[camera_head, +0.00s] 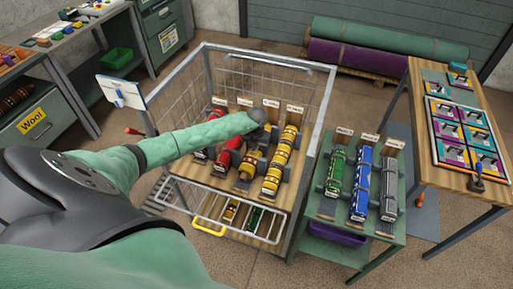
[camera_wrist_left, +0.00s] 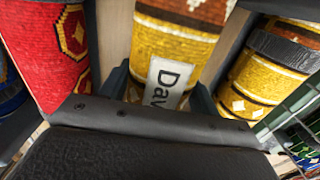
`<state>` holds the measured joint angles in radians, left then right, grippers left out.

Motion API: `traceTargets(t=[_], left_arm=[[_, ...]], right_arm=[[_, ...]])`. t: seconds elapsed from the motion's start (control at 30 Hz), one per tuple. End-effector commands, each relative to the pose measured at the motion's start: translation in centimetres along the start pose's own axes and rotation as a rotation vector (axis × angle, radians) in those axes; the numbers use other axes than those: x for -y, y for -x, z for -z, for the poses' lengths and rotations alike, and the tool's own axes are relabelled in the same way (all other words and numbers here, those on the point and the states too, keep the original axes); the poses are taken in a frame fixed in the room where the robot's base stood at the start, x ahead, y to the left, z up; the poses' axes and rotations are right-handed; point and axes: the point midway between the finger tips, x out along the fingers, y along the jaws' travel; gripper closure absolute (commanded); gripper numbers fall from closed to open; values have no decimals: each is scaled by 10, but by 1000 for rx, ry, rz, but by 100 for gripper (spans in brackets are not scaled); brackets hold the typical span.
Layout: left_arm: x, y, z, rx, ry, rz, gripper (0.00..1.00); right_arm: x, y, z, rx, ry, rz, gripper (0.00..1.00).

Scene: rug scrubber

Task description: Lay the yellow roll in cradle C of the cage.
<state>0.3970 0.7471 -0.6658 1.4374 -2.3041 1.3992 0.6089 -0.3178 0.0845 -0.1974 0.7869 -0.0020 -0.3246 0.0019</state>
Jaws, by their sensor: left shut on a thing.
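My left gripper (camera_head: 257,136) reaches over the wire cage (camera_head: 322,105) and is shut on a yellow patterned roll (camera_head: 251,165) with a white name tag. In the left wrist view that yellow roll (camera_wrist_left: 175,45) is between the fingers, its tag partly readable as "Dav". It is in line with the third place from the left on the cage's wooden deck; whether it rests in the cradle or hangs just above is unclear. Another yellow roll (camera_head: 280,160) lies to its right, a red roll (camera_head: 228,159) to its left. Small signs stand behind the places, too small to read.
A wire basket (camera_head: 209,223) with small rolls is under the deck. A green table (camera_head: 318,207) with green, blue and grey rolls stands at the right, a wooden table (camera_head: 441,179) beyond. Neighbouring rolls leave little room beside the held one.

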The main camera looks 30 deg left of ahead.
Motion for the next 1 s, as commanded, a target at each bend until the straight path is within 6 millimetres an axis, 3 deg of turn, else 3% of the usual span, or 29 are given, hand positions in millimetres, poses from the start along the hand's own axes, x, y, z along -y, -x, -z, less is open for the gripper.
traceTargets(t=[0.43,0.47,0.57,0.93,1.0], left_arm=[[0,-2,-1,2,0,0,79],[0,-3,0,1,0,0,36],[0,-2,0,1,0,0,17],[0,0,0,1,0,0,17],[-1,2,-1,3,-1,0,17]], right_arm=[[0,-1,3,-3,-1,0,100],[0,-1,4,-4,-1,0,100],[0,0,6,-6,-1,0,100],[0,2,5,-6,-1,0,100],[0,-5,-1,2,-1,0,100]])
